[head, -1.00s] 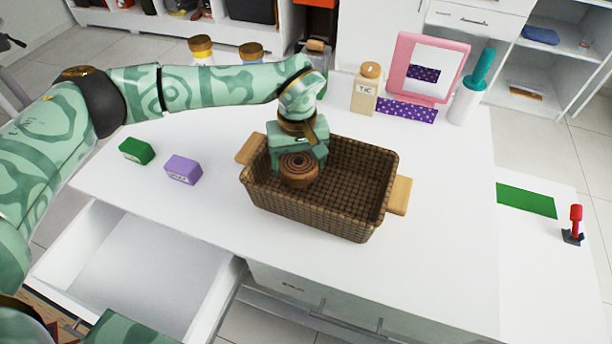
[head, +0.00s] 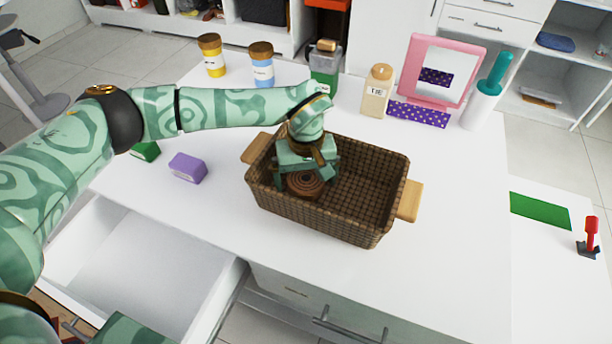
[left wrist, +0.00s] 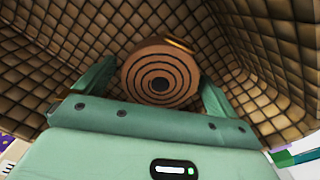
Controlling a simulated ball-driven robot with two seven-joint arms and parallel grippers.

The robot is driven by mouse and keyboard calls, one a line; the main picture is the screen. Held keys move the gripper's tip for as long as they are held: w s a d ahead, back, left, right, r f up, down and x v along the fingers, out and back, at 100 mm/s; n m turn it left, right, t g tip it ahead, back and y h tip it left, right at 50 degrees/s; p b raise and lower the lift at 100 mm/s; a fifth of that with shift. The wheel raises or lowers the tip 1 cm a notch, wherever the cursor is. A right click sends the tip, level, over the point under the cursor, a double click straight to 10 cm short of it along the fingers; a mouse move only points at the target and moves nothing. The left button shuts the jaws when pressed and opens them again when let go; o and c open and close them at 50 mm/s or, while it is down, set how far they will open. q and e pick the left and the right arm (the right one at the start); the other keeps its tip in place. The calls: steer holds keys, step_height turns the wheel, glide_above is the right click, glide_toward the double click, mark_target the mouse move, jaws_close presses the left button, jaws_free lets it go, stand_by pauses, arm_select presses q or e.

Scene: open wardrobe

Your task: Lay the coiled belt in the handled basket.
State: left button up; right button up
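The brown wicker basket (head: 345,222) with two wooden handles stands on the white table. My left gripper (head: 304,180) reaches down into the left part of the basket. It is shut on the coiled belt (head: 303,185), a brown spiral roll. In the left wrist view the belt (left wrist: 160,78) sits between the two fingers, with the basket's woven walls (left wrist: 250,50) around it. I cannot tell whether the belt touches the basket floor. My right gripper is not in view.
A purple box (head: 188,168) and a partly hidden green box (head: 146,151) lie left of the basket. Bottles, a cream jar (head: 377,92) and a pink-framed mirror (head: 437,72) stand behind. An open drawer (head: 150,255) is at front left. The table right of the basket is clear.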

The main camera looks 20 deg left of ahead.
mark_target(306, 178)
arm_select(q)
step_height(306, 178, up, 12)
steer(key=p, duration=0.4)
steer(key=shift+r, duration=0.15)
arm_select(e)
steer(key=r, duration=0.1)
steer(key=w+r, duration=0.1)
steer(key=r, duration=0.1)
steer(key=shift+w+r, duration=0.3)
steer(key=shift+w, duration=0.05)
